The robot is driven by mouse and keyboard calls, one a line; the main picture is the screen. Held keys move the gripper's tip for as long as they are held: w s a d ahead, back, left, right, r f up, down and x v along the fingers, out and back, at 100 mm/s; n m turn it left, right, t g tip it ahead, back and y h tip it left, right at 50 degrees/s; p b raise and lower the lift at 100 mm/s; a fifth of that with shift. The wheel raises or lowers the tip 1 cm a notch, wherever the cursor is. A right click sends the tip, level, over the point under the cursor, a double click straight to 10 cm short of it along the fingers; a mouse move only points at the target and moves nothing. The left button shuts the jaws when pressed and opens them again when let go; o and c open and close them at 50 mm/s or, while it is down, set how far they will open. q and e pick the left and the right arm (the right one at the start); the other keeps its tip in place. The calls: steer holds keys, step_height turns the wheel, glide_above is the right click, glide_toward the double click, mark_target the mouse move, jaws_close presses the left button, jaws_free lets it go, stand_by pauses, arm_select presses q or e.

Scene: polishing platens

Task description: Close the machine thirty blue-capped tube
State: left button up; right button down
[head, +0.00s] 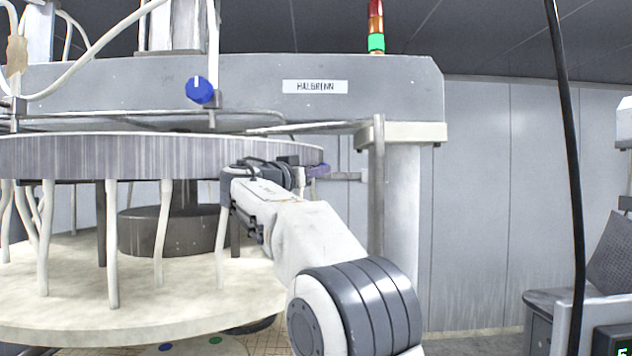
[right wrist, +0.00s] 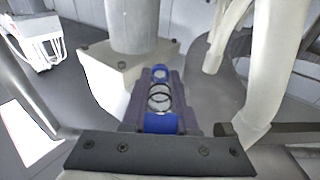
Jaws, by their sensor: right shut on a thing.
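My right gripper (head: 316,171) is beside the right edge of the large round platen (head: 150,155). In the right wrist view its dark purple jaws (right wrist: 160,100) are shut on a blue-ended part (right wrist: 160,123), with pale rings between its blue ends. Whether this is the blue-capped tube I cannot tell; the jaws hide its sides. No number thirty is readable. My left gripper is not in view.
Several white hoses (head: 112,245) hang under the platen above a pale round table (head: 60,310). A grey post (head: 377,190) and a thick column (head: 402,220) stand right of my gripper.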

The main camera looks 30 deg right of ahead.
steer(key=shift+r, duration=0.15)
steer(key=c, duration=1)
jaws_free()
steer(key=shift+a, duration=0.1)
steer(key=shift+s+a+f+b, duration=0.2)
steer(key=shift+a+f+b, duration=0.05)
steer(key=shift+b, duration=0.1)
steer(key=shift+b+v, duration=2.5)
steer(key=shift+v, duration=2.35)
steer(key=shift+r, duration=0.15)
